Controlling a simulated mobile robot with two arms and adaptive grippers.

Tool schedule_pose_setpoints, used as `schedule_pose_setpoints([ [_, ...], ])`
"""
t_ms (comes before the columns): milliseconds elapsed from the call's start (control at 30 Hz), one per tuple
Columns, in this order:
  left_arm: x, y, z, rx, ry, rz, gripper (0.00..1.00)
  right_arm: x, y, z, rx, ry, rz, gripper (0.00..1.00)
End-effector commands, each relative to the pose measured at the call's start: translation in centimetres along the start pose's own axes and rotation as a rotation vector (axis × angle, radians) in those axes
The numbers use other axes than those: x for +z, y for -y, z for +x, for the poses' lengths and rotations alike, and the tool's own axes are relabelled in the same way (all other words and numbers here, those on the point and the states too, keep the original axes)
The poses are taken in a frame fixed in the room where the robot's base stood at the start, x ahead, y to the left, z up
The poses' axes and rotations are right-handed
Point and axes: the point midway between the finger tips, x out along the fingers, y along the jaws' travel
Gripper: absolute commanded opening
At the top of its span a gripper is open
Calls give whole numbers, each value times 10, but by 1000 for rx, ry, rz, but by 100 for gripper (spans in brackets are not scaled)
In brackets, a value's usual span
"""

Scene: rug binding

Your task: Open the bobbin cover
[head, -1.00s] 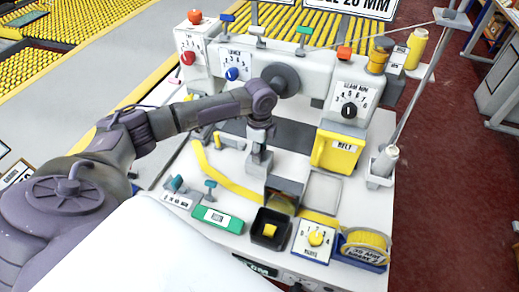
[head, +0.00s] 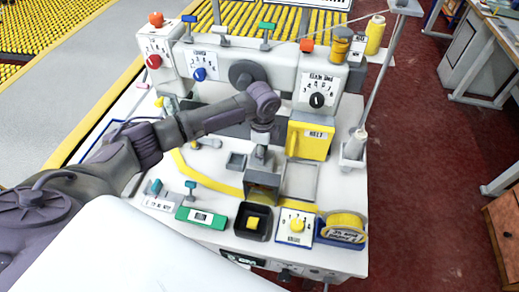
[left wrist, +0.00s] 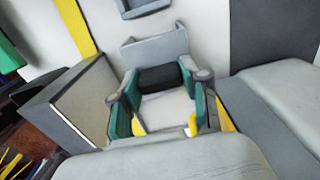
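A grey box-like housing (head: 262,186) with a dark front stands on the white machine table, beside a pale, grey-framed square panel (head: 300,181). I cannot tell for certain which part is the bobbin cover. My left gripper (head: 260,158) points down just behind the housing. In the left wrist view, its teal-padded fingers (left wrist: 164,106) stand apart. A grey bracket with a black part (left wrist: 158,78) shows between and beyond them, and I cannot tell whether they touch it. The grey housing (left wrist: 70,106) is left of the fingers. My right gripper is not in view.
A small grey tray (head: 236,161) lies left of the gripper and a yellow tape (head: 205,176) runs past it. A yellow door (head: 308,142) is to the right. A black bin (head: 240,229), white dial box (head: 296,240) and yellow reel (head: 345,224) line the front.

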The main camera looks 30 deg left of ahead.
Motion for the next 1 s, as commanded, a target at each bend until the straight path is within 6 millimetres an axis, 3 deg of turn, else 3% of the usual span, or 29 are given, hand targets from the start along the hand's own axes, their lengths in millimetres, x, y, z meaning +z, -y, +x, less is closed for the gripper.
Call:
schedule_pose_setpoints([
  [33, 0, 0, 0, -1, -2, 0, 52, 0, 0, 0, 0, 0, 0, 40],
  [167, 0, 0, 0, -1, -1, 0, 71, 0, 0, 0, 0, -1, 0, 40],
  [533, 0, 1, -5, -2, -1, 0, 71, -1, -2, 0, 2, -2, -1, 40],
  [667, 0, 1, -24, -4, -2, 1, 71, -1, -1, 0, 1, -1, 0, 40],
  [1000, 0, 1, -94, -4, -2, 1, 71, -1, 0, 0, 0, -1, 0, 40],
])
